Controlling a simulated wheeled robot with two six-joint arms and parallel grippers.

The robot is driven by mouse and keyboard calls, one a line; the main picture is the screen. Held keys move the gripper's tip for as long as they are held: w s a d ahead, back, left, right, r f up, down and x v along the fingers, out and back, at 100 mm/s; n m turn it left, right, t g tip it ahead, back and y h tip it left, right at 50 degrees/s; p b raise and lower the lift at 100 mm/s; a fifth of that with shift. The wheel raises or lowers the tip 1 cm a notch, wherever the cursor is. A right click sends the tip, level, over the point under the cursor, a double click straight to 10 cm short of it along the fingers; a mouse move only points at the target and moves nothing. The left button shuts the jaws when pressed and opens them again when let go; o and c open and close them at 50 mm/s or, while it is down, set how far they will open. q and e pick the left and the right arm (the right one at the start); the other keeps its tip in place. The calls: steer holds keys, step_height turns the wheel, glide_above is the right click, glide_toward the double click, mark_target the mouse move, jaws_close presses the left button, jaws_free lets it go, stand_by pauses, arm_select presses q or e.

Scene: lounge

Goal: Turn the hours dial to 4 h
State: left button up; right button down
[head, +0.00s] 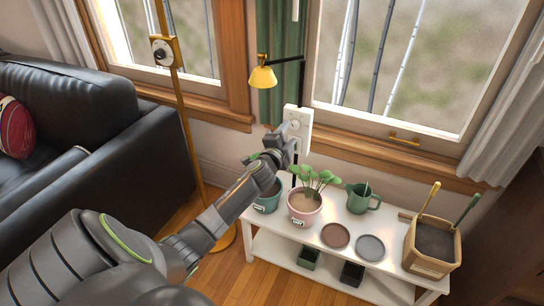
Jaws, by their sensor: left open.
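A white upright control box (305,117) stands behind the plants, in front of the wall below the yellow lamp. Small round details show on its face, but markings and any hours setting are too small to read. My left gripper (291,140) is at the front of this box, its jaws open, and hides the box's lower part. I cannot tell whether a dial is between its fingers or whether it touches the box. Another round black-and-white dial (162,51) sits on a brass pole at the upper left. My right gripper is out of view.
A white bench (290,244) holds a pink pot with a leafy plant (304,205), a teal pot (268,201), a green watering can (361,199), two saucers and a wooden planter box (411,247). A yellow lamp (262,78) hangs above. A black sofa (75,110) fills the left.

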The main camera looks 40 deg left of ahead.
arm_select(q)
steer(key=v, duration=1.4)
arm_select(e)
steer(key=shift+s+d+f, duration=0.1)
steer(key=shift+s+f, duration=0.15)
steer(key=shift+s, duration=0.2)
arm_select(q)
steer(key=shift+w+d, duration=0.1)
steer(key=s+a+f+n+g+p, duration=0.1)
steer(key=s+f+n+g+p, duration=0.45)
steer(key=f, duration=0.85)
steer(key=s+f+n+g+p, duration=0.1)
steer(key=s+f+g+p, duration=0.15)
steer(key=s+f, duration=0.85)
steer(key=s+d+f+n+g+h+p, duration=0.1)
steer(key=s+d+f+n+g, duration=0.1)
steer(key=s+f, duration=0.3)
steer(key=s+d+f+n+g+h+p, duration=0.1)
steer(key=s+d+f+g+p, duration=0.1)
steer(key=s, duration=1.2)
steer(key=s+d+f+n+g+h+p, duration=0.1)
steer(key=s+d+f+g, duration=0.3)
steer(key=s+f, duration=0.4)
steer(key=shift+s+d+n, duration=0.8)
steer(key=shift+d+n, duration=0.05)
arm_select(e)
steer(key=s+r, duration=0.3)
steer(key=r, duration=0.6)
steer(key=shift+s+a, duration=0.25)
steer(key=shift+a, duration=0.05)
